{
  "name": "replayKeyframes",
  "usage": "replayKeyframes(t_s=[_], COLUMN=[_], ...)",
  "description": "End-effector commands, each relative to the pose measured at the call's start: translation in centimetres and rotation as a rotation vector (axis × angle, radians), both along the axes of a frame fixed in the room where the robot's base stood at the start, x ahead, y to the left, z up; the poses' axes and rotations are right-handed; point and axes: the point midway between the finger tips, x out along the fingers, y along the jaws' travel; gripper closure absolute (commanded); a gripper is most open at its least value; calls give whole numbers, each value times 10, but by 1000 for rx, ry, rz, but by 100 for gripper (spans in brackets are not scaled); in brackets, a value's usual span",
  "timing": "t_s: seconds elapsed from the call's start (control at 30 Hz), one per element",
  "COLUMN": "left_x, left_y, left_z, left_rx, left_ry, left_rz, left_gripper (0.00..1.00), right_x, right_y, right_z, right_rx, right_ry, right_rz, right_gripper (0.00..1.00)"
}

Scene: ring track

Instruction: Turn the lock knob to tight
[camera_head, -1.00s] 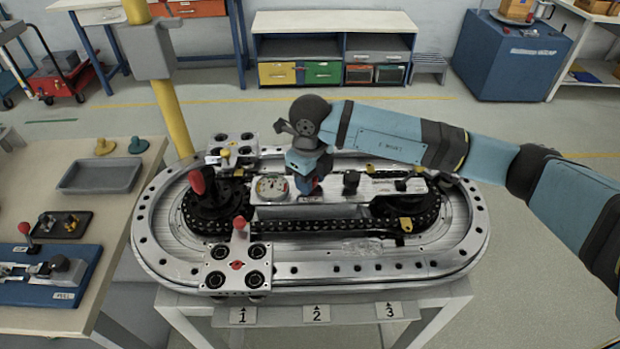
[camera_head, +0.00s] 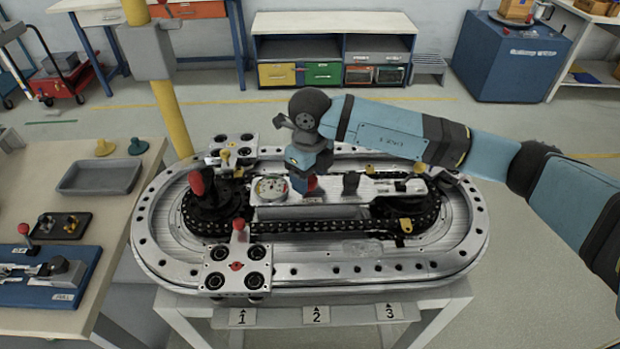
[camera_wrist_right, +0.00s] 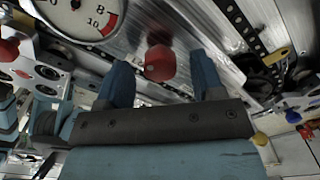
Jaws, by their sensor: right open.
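A red knob (camera_wrist_right: 160,62) stands on the metal plate, between the two blue fingers of my right gripper (camera_wrist_right: 160,80) in the right wrist view. A gap shows on each side of it, so the fingers are open and not gripping it. In the head view, the red of the knob (camera_head: 312,184) shows just below my right gripper (camera_head: 302,184), partly hidden by it. A small label lies in front of it, too small to read. I cannot tell which way the knob is turned. My left gripper is not in view.
A round gauge (camera_head: 271,188) sits left of the knob, and a black knob (camera_head: 351,182) right of it. The oval ring track (camera_head: 330,268) surrounds them. A carriage with a red-topped lever (camera_head: 238,228) stands at the front left. A side table (camera_head: 110,215) is at left.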

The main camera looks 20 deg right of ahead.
Motion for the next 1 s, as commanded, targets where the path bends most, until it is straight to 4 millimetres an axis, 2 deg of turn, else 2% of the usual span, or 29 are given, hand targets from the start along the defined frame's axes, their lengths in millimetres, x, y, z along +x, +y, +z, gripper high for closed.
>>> replayKeyframes(t_s=[0.3, 0.5, 0.7, 1.0], left_x=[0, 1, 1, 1], left_y=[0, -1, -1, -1], left_z=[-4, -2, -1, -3], left_rx=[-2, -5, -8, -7], left_ry=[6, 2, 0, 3], left_rz=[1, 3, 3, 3], left_gripper=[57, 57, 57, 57], right_x=[1, 1, 0, 0], right_y=[0, 0, 0, 0], right_z=[72, 107, 122, 123], right_rx=[0, 0, -1, 0], right_ry=[-5, -4, -3, -1], right_rz=[0, 1, 0, 0], right_gripper=[39, 39, 39, 39])
